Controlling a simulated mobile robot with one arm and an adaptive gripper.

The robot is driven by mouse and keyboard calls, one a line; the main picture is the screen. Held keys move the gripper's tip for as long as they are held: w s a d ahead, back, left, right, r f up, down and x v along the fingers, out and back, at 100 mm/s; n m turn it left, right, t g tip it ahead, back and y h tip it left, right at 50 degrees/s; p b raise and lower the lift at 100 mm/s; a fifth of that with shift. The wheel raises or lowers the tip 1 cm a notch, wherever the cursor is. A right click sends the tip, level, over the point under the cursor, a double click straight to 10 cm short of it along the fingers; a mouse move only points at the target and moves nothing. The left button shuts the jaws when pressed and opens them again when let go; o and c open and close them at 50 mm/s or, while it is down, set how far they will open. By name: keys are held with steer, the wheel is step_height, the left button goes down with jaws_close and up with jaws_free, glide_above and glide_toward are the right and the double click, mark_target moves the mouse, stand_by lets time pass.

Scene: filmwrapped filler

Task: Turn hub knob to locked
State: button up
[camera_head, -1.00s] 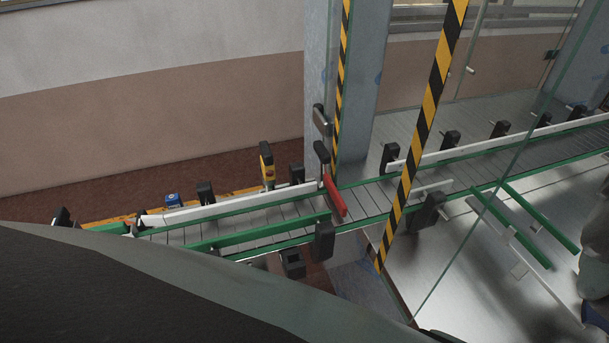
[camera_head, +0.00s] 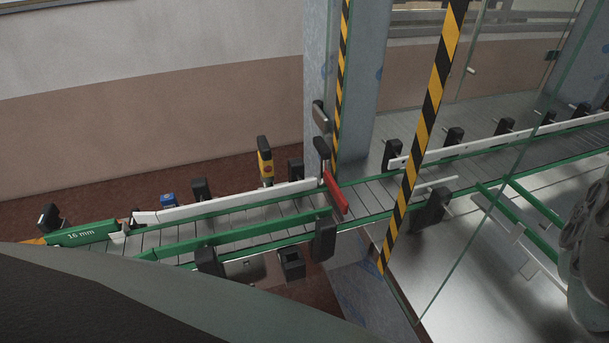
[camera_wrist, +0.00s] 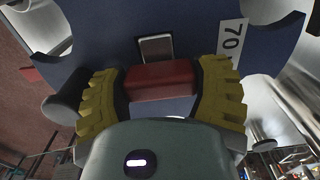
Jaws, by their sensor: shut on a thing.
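In the wrist view, my gripper (camera_wrist: 159,98) has its two yellow ribbed fingers on either side of a red block-shaped knob (camera_wrist: 160,80), shut on it. The knob sits in front of a dark blue plate (camera_wrist: 95,32) with curved cut-outs and a white label (camera_wrist: 231,50) reading "70". A small grey rectangular piece (camera_wrist: 156,47) stands just beyond the knob. Whether the knob is at locked cannot be told; no lock mark is readable. The gripper and this knob are not clearly visible in the head view.
The head view shows a conveyor (camera_head: 370,197) with green and white rails, a red piece (camera_head: 335,193) across it, and a green guide (camera_head: 82,233) marked "16 mm". A yellow-black striped post (camera_head: 424,130) and clear panels stand at the right. A dark rounded part (camera_wrist: 62,103) is near the left finger.

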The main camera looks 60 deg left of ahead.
stand_by(0.4)
steer(key=o, duration=1.2)
step_height(320, 180, up, 8)
steer(key=shift+w+r, duration=0.1)
